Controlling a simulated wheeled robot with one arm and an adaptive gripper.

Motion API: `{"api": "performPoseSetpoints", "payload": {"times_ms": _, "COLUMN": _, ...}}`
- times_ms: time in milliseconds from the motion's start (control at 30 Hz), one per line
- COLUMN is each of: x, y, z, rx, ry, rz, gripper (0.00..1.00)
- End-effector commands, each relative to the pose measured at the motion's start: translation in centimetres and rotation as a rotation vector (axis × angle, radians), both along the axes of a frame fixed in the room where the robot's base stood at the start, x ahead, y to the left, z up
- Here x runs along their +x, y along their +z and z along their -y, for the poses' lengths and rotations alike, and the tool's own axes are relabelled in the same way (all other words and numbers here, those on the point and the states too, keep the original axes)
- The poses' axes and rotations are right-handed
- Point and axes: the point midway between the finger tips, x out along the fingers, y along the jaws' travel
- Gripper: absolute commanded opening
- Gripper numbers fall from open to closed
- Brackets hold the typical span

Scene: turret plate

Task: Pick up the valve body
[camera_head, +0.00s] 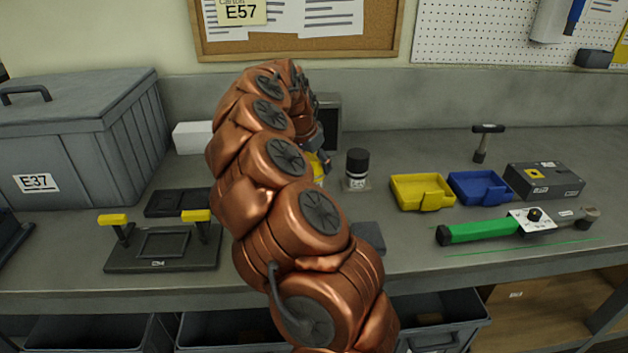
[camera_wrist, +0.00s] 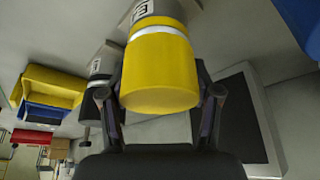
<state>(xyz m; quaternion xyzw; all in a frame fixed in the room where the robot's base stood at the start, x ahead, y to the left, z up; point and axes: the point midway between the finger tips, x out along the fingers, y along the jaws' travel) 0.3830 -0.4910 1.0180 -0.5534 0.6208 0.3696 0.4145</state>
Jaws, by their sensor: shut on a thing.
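The valve body appears to be the cylinder with a yellow end, a white band and a grey labelled part (camera_wrist: 160,70) in the wrist view. My gripper (camera_wrist: 161,85) is shut on it, one finger on each side of the yellow part. In the head view only a bit of yellow (camera_head: 318,168) shows past my arm, which hides most of my gripper and the held part. Whether its far end touches the bench cannot be told.
A black-topped cylinder (camera_head: 357,168) stands close to the right. Yellow (camera_head: 422,192) and blue (camera_head: 480,187) bins and a green-handled tool (camera_head: 485,230) lie further right. A dark-faced box (camera_head: 328,122) is behind. A black fixture (camera_head: 165,247) with yellow clamps is front left.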

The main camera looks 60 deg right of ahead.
Motion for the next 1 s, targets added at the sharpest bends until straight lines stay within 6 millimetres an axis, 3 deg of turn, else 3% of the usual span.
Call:
{"api": "performPoseSetpoints", "payload": {"times_ms": 267, "x": 0.0, "y": 0.4, "z": 0.0, "rx": 0.002, "ry": 0.001, "rz": 0.000, "gripper": 0.00}}
{"api": "performPoseSetpoints", "payload": {"times_ms": 800, "x": 0.2, "y": 7.9, "z": 0.1, "rx": -0.001, "ry": 0.003, "rz": 0.004, "gripper": 0.00}}
{"api": "performPoseSetpoints", "payload": {"times_ms": 1000, "x": 0.1, "y": 9.5, "z": 0.0, "rx": 0.001, "ry": 0.003, "rz": 0.001, "gripper": 0.00}}
